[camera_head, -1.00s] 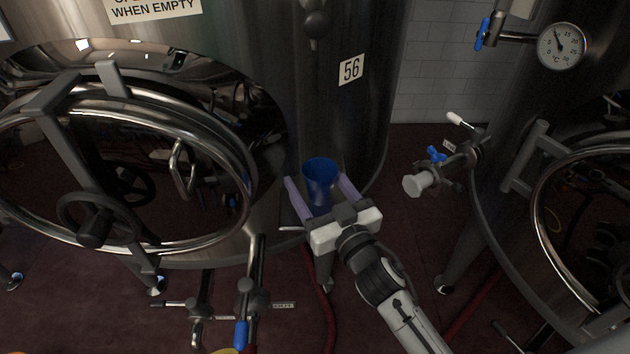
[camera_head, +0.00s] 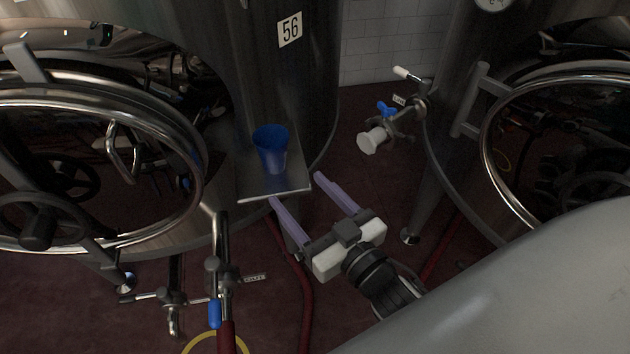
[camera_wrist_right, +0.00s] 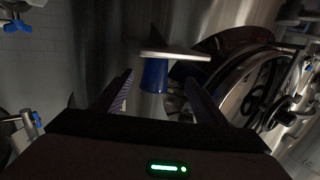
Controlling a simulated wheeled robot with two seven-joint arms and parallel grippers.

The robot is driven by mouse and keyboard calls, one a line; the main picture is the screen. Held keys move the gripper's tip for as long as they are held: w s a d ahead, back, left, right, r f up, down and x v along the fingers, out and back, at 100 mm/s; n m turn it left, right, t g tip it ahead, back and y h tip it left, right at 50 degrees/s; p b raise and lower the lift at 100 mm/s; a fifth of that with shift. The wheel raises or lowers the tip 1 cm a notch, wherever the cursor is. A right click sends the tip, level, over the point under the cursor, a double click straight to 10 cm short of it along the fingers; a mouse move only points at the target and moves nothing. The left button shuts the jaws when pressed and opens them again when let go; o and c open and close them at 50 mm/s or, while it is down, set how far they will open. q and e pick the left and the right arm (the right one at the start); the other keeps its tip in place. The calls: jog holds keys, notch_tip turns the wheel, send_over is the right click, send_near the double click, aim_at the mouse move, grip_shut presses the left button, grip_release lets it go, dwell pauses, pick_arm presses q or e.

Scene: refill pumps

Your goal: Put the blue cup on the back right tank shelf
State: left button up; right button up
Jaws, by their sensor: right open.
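The blue cup (camera_head: 270,150) stands upright on a small metal shelf (camera_head: 255,190) fixed to the tank (camera_head: 265,85) marked 56. My right gripper (camera_head: 296,188) is open and empty at the shelf's front edge, its two purple fingers pointing toward the cup but apart from it. The right wrist view is upside down: the cup (camera_wrist_right: 154,77) and the shelf (camera_wrist_right: 175,53) show beyond and between the open fingers. My left gripper is not in view.
A round tank door (camera_head: 190,130) with a handwheel is left of the shelf. A valve with a white cap (camera_head: 371,140) juts from the right tank. Pipes with a blue-handled valve (camera_head: 215,313) stand below. Dark red floor is open between the tanks.

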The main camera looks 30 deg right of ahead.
jog(key=s+f+g, duration=0.4)
jog(key=s+f, duration=0.3)
jog(key=f, duration=0.5)
jog(key=s+f+g, duration=0.4)
jog(key=s+f, duration=0.3)
jog(key=f, duration=0.5)
jog(key=shift+a+n+g, duration=0.4)
